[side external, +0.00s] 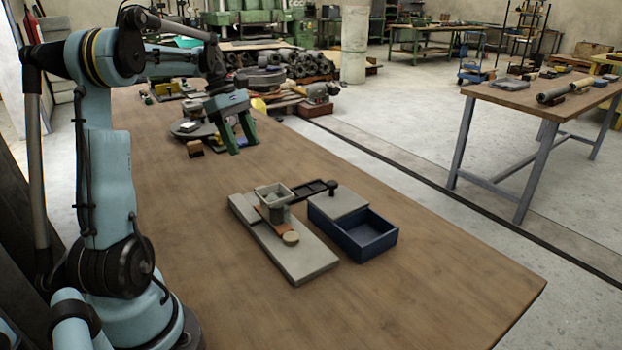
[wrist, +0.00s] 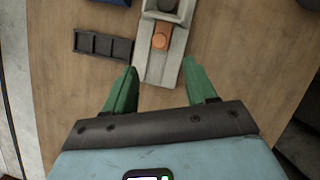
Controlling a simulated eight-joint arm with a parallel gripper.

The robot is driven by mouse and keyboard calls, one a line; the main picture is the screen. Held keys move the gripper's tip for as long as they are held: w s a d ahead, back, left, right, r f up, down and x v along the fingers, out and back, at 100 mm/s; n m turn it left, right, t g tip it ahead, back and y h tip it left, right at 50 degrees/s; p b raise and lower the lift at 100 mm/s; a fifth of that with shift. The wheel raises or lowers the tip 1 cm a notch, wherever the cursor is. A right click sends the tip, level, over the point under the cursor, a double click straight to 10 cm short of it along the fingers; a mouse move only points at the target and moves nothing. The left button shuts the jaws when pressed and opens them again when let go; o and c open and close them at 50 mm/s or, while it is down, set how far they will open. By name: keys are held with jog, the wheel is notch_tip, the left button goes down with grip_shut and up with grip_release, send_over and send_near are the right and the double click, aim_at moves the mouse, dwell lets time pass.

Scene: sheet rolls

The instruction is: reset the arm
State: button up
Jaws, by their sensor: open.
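My gripper (side external: 246,146) has two green fingers, which are spread apart and point down over the far part of the wooden table. It looks empty. In the wrist view, my gripper (wrist: 160,85) also shows its fingers apart, with the end of a grey slab (wrist: 158,72) beyond and between them. In the side view, the grey slab (side external: 305,262) lies mid-table, well apart from the fingers. It carries a square grey cup (side external: 272,196) and a small round tan piece (side external: 290,238).
A blue open box (side external: 370,240) with a grey flat panel (side external: 338,203) and a dark divided tray (side external: 310,189) sit beside the slab. A small brown block (side external: 195,149) and a round grey disc (side external: 185,131) lie near my gripper. The table's near right is clear.

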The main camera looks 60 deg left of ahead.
jog(key=d+f+m+t+y, duration=0.2)
jog(key=d+m, duration=0.9)
jog(key=d, duration=0.3)
jog(key=d+f+m+t+y, duration=0.2)
jog(key=d+m+t, duration=0.1)
jog(key=d+m, duration=0.8)
jog(key=s+d, duration=0.1)
jog(key=d, duration=0.2)
